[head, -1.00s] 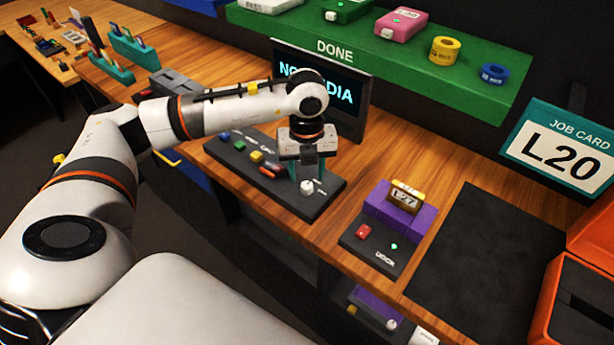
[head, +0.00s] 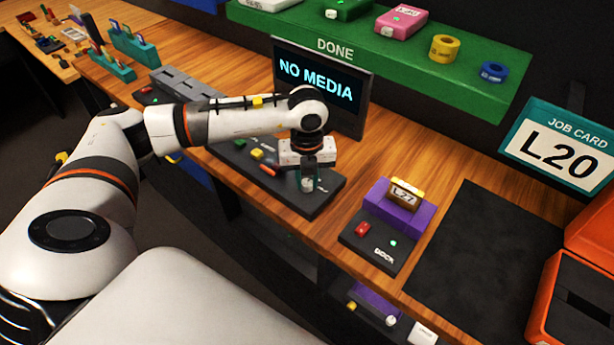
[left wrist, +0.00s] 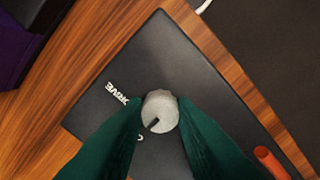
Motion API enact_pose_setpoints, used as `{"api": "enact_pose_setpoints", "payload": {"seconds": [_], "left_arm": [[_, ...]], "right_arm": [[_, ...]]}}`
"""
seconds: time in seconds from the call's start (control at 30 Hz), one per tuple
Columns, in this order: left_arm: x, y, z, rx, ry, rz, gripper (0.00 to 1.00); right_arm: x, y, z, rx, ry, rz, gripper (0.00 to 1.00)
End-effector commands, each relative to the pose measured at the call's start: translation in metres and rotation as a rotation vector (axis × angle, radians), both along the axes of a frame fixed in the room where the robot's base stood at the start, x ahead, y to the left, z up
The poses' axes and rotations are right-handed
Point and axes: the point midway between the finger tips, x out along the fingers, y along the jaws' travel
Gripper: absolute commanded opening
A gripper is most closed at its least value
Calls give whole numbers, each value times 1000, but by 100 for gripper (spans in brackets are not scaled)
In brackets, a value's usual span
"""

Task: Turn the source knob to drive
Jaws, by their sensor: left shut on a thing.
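The source knob is a small pale round knob (head: 307,184) at the right end of the dark control panel (head: 323,202). In the left wrist view the knob (left wrist: 159,111) shows a dark pointer mark toward its lower left. White lettering that reads "DRIVE" lies just left of the knob there; a second label beside it is mostly hidden. My left gripper (head: 308,182) is down over the panel, its green fingers (left wrist: 157,120) on either side of the knob and shut on it. My right gripper is in neither view.
Yellow and green buttons and an orange part (left wrist: 271,163) sit along the panel. A screen (head: 318,82) behind reads "NO MEDIA". A purple dock (head: 393,205) holding a yellow cartridge stands to the right, beside a dark mat (head: 485,260). A green shelf runs above.

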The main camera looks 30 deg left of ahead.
Motion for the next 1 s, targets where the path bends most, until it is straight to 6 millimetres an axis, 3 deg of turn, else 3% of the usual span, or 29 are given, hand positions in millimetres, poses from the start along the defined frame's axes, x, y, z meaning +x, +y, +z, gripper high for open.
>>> {"api": "enact_pose_setpoints", "payload": {"seconds": [0.37, 1.0], "left_arm": [[1, 0, -2, 1, -2, -130, 2], [1, 0, -3, 3, -5, -707, 2]], "right_arm": [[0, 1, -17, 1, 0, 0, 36], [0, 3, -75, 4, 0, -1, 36]]}}
